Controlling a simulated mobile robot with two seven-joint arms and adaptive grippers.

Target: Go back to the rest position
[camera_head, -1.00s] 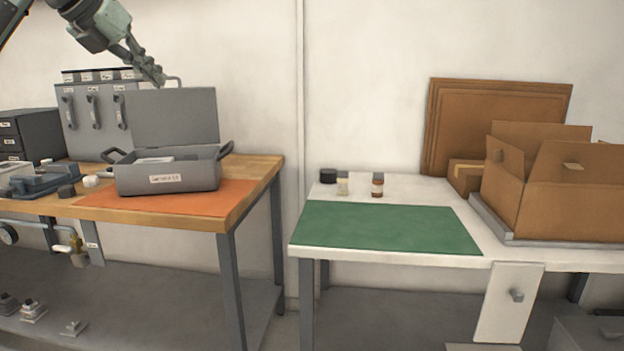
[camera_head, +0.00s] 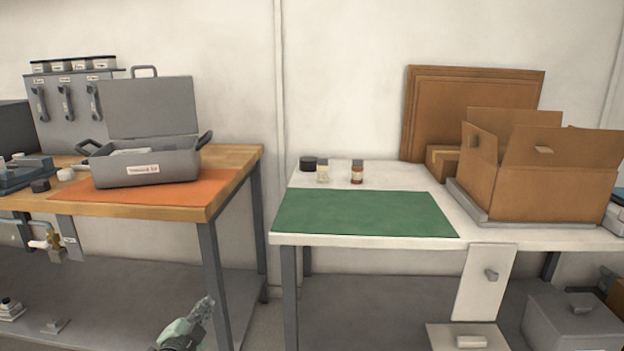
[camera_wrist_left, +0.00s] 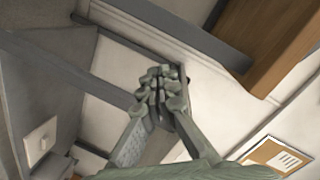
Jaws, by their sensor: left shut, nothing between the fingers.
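My left gripper (camera_head: 205,308) is low in the head view, at the bottom edge, in front of the wooden bench's right leg and below the bench top. In the left wrist view its fingers (camera_wrist_left: 162,80) are together with nothing between them. My right gripper is in neither view now.
The wooden bench (camera_head: 236,160) holds an open grey case (camera_head: 150,168) on an orange mat (camera_head: 215,187). The white table (camera_head: 290,239) holds a green mat (camera_head: 365,214), small jars (camera_head: 357,173) and an open cardboard box (camera_head: 560,180). A gap separates bench and table.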

